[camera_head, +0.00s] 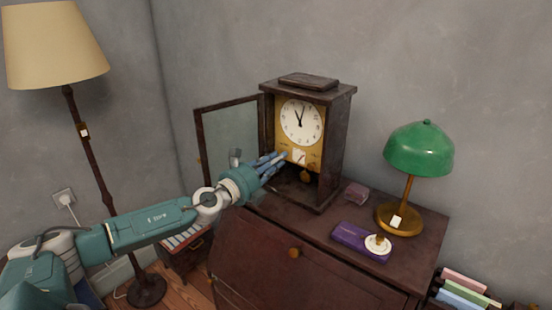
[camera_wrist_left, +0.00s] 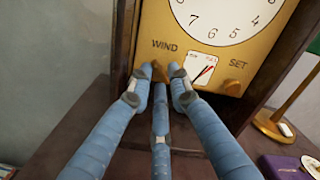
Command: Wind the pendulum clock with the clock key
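The pendulum clock (camera_head: 325,98) stands upright on the desk, its glass door (camera_head: 232,135) swung open to the left. Its white dial (camera_head: 301,121) shows, and the brass pendulum bob (camera_head: 306,175) hangs below. My left gripper (camera_head: 282,160) reaches in at the lower left of the clock face. In the left wrist view its blue fingers (camera_wrist_left: 159,80) close around a small brownish piece, seemingly the clock key (camera_wrist_left: 156,71), just below the word WIND. The fingertips partly hide it. My right gripper is not in view.
On the desk (camera_head: 262,262), right of the clock, are a small reddish box (camera_head: 356,194), a purple case (camera_head: 352,238) with a round white-and-gold item (camera_head: 377,244), and a green lamp (camera_head: 418,150). A floor lamp (camera_head: 55,45) stands left. The open door is close to my left arm.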

